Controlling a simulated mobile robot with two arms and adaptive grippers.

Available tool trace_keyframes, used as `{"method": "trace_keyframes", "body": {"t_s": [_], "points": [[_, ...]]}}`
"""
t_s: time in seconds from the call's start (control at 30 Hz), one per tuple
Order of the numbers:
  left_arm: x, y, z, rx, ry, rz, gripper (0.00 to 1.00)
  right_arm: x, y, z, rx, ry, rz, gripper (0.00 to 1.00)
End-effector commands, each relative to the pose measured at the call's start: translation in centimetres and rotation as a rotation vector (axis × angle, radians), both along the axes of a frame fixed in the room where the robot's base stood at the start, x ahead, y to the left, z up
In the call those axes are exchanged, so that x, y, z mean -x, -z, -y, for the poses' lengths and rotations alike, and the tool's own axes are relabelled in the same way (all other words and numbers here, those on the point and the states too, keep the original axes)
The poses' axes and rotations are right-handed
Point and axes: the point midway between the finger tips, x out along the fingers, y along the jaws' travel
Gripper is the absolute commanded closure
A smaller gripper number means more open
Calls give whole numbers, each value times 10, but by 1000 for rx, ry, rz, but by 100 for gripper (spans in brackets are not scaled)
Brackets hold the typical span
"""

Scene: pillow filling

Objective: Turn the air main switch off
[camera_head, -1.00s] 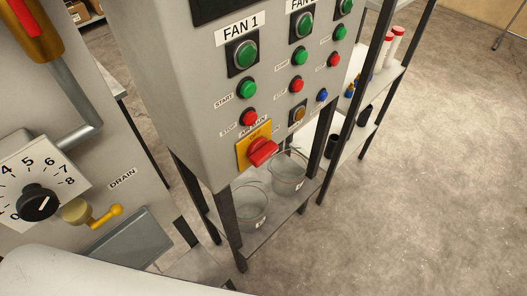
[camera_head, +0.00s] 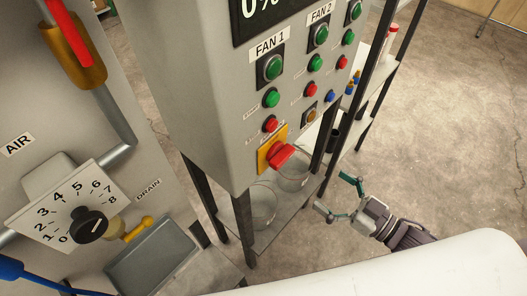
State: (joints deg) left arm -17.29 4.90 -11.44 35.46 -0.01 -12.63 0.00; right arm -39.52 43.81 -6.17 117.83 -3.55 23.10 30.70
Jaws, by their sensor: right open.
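A red rotary switch (camera_head: 281,156) sits on a yellow plate (camera_head: 266,160) at the bottom of the grey control cabinet; the small label above it is hard to read now. A red-handled brass valve (camera_head: 72,45) is on the grey machine at the left, with an AIR label (camera_head: 18,144) lower down. My right gripper (camera_head: 337,196) is open and empty, right of and below the red switch and apart from it. Its fingers point toward the cabinet. My left gripper is not in view.
The cabinet has FAN 1 and FAN 2 buttons (camera_head: 271,68). A numbered dial (camera_head: 92,223) and a yellow DRAIN lever (camera_head: 139,229) are at the left. A shelf with clear containers (camera_head: 263,205) stands below the cabinet. Open floor (camera_head: 460,150) lies to the right.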

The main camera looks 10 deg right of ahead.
Motion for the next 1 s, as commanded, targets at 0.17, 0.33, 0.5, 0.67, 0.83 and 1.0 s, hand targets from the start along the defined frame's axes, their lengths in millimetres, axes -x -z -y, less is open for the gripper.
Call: {"method": "trace_keyframes", "body": {"t_s": [0.17,0.33,0.5,0.67,0.83,1.0], "points": [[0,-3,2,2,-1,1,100,-5,-10,-10,-14,-17,13,0],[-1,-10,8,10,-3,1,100,-28,-12,-27,-13,-16,17,0],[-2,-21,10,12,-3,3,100,-57,-12,-50,-13,-15,15,0],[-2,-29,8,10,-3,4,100,-82,-12,-69,-13,-15,13,0],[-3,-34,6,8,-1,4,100,-99,-10,-83,-11,-15,12,0],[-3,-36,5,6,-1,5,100,-106,-8,-89,-10,-16,10,0]]}}
